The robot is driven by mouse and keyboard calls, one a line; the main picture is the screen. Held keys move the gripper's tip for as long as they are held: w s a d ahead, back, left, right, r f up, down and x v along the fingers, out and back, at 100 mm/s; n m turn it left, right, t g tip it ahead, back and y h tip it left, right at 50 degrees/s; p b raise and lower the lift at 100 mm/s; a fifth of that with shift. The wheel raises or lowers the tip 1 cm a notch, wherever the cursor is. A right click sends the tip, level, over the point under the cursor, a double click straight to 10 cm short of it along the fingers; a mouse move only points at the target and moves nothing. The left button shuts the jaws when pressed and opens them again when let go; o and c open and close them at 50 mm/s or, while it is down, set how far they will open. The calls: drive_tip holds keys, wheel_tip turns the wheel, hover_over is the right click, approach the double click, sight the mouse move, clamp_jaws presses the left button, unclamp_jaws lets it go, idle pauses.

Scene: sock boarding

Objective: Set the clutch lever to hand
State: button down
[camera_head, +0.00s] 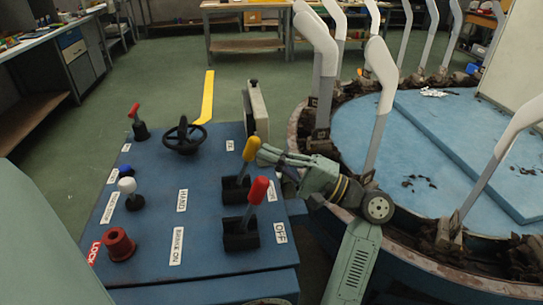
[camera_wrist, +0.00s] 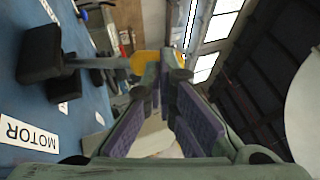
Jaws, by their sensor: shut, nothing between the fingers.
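The clutch lever looks to be the one with the yellow knob (camera_head: 251,148), standing in a black slotted base (camera_head: 236,190) on the blue console. It leans right, toward the label that reads MOTOR in the wrist view (camera_wrist: 30,131); the HAND label (camera_head: 182,200) is on its left. My gripper (camera_head: 264,154) is shut and empty, with its fingertips at the right side of the yellow knob. In the wrist view the yellow knob (camera_wrist: 144,63) shows just beyond and left of my fingertips (camera_wrist: 167,72), partly hidden by them. I cannot tell whether they touch.
A red-knobbed lever (camera_head: 258,190) stands close in front, near the OFF label (camera_head: 280,233). A small black handwheel (camera_head: 184,136), a white knob (camera_head: 127,186) and a red knob (camera_head: 120,244) are farther left. The round blue machine (camera_head: 335,118) with white sock forms stands right.

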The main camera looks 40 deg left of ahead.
sight(256, 150)
drive_tip(key=shift+s+a+r+h+p, duration=0.2)
drive_tip(key=shift+r+h+p, duration=0.15)
drive_tip(key=shift+h+p, duration=0.05)
drive_tip(key=shift+n, duration=0.3)
drive_tip(key=shift+s+a+r+h+p, duration=0.3)
drive_tip(key=shift+s+r+p, duration=0.1)
drive_tip(key=shift+p, duration=0.3)
drive_tip(key=shift+s+a+r+n+h+p, duration=0.3)
drive_tip(key=shift+s+a+n+h+p, duration=0.1)
drive_tip(key=shift+s+n+h+p, duration=0.15)
drive_tip(key=shift+s+a+r+p, duration=0.15)
drive_tip(key=shift+s+a+p, duration=0.3)
drive_tip(key=shift+s+a, duration=0.25)
drive_tip(key=shift+s+a+r+p, duration=0.15)
drive_tip(key=shift+s+a+p, duration=0.3)
drive_tip(key=shift+s+a, duration=0.2)
drive_tip(key=shift+d, duration=0.1)
